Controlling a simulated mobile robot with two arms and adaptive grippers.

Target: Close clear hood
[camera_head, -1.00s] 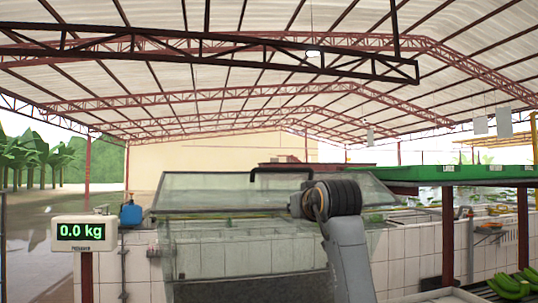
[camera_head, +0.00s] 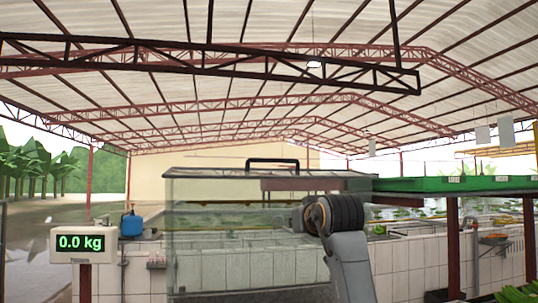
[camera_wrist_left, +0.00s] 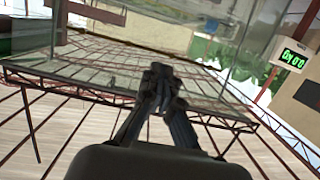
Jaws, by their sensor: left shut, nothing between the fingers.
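The clear hood (camera_head: 235,240) stands in the middle of the head view, a see-through box with dark edges. Its black bar handle (camera_head: 273,162) is on top. Its top shows as a thin, nearly level band and its clear front face hangs below. I cannot tell whether its lower edge is seated. My left gripper (camera_wrist_left: 160,75) is shut and empty in the left wrist view, in front of a clear panel of the hood (camera_wrist_left: 110,75); contact is unclear. One of my arm links covers the hood's right part in the head view. My right gripper is not in view.
A scale reading 0.0 kg (camera_head: 83,243) stands at the left, with a blue jug (camera_head: 131,224) beside it. A tiled tank wall (camera_head: 400,265) runs behind. A green tray (camera_head: 455,184) is on the right rack, with green bananas (camera_head: 518,295) at the lower right.

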